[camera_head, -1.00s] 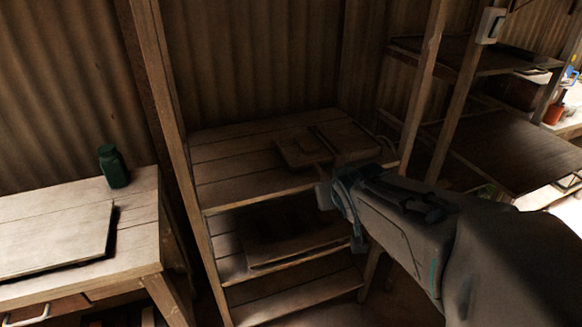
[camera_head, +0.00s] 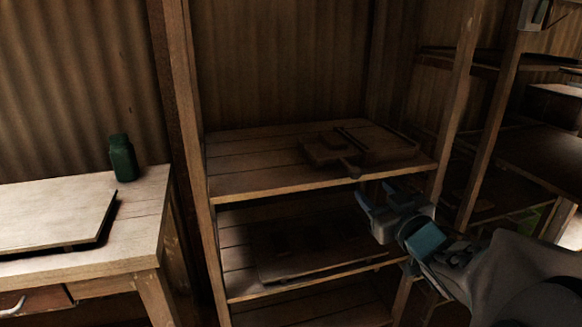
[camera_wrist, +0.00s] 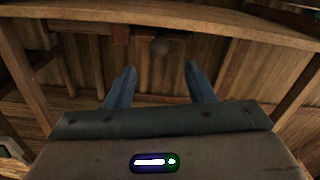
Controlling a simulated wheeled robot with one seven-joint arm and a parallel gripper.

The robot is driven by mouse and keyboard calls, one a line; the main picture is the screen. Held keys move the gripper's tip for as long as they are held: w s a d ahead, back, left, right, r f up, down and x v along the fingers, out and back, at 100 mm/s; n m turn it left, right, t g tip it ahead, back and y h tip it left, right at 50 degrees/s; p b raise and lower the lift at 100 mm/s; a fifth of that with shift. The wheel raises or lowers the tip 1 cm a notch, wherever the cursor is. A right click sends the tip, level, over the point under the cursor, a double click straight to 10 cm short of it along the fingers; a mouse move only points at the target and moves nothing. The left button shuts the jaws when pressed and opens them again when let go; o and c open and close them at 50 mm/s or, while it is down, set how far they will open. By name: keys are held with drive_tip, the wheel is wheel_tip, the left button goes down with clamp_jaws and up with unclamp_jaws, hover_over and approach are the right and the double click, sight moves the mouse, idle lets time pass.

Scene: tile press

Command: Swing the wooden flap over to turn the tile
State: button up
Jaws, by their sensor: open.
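A wooden press (camera_head: 385,147) lies on the upper shelf of a rack in the head view. A flat square wooden part (camera_head: 325,150) is at its left, and a short handle with a rounded end (camera_head: 352,172) sticks out over the shelf's front edge. I cannot tell which part is the flap, and I make out no tile. My gripper (camera_head: 376,197) is open and empty, just below and in front of the shelf edge, apart from the handle. In the wrist view, the handle's dark round end (camera_wrist: 160,46) shows beyond and between the open fingertips (camera_wrist: 160,72).
The upper shelf (camera_head: 250,183) has bare boards left of the press. A lower shelf (camera_head: 235,255) holds a dark flat board. Rack posts (camera_head: 180,130) stand on both sides. At left, a wooden table (camera_head: 145,235) carries a green jar (camera_head: 122,160) and a flat board.

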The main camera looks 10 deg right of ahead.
sight(351, 166)
drive_tip(key=w+b, duration=0.2)
drive_tip(key=w, duration=1)
drive_tip(key=shift+a, duration=0.2)
clamp_jaws()
